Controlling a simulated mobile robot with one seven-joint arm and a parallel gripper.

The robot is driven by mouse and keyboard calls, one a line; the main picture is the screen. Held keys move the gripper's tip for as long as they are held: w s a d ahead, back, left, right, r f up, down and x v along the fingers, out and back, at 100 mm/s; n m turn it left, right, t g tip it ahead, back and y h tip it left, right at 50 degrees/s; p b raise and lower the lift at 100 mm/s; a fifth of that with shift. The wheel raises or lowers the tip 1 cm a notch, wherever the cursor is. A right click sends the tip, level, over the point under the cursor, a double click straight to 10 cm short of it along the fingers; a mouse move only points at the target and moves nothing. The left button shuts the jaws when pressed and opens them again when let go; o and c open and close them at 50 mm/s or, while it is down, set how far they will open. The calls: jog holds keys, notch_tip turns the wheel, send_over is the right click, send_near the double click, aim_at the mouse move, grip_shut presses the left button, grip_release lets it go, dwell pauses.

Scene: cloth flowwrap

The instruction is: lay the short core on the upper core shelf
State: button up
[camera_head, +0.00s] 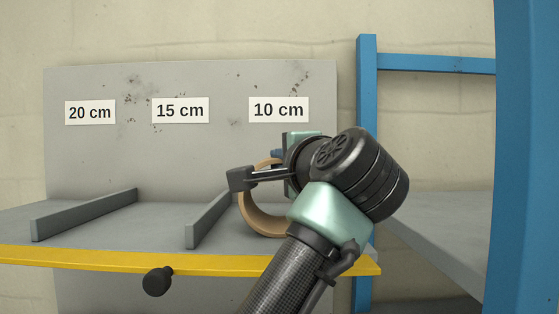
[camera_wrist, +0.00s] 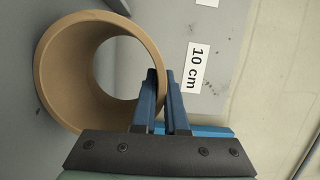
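The short core (camera_head: 262,222) is a brown cardboard ring in the right-hand bay of the grey shelf, under the "10 cm" label (camera_head: 279,109). Its open end faces the head camera, and my arm hides its right part. Its lower edge looks close to the shelf floor; I cannot tell whether it touches. In the wrist view the core (camera_wrist: 60,75) is at the left. My gripper (camera_wrist: 162,78) has its two blue fingers close together, one inside the ring and one outside, with the core's wall between them. The upper core shelf (camera_head: 95,228) has a yellow front edge.
Grey dividers (camera_head: 85,214) and (camera_head: 208,219) split the shelf. The "20 cm" (camera_head: 90,112) and "15 cm" (camera_head: 180,110) bays look empty. A black knob (camera_head: 157,281) is at the front edge. Blue posts (camera_head: 366,90) and (camera_head: 527,150) stand to the right.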

jog(key=o, duration=0.4)
jog(key=shift+o, duration=0.2)
jog(key=shift+s+d+f+b, duration=0.15)
jog(key=shift+s+b, duration=0.3)
jog(key=b+v, duration=0.5)
jog(key=v, duration=0.7)
jog(key=shift+r+b, duration=0.25)
jog(key=shift+b, duration=0.1)
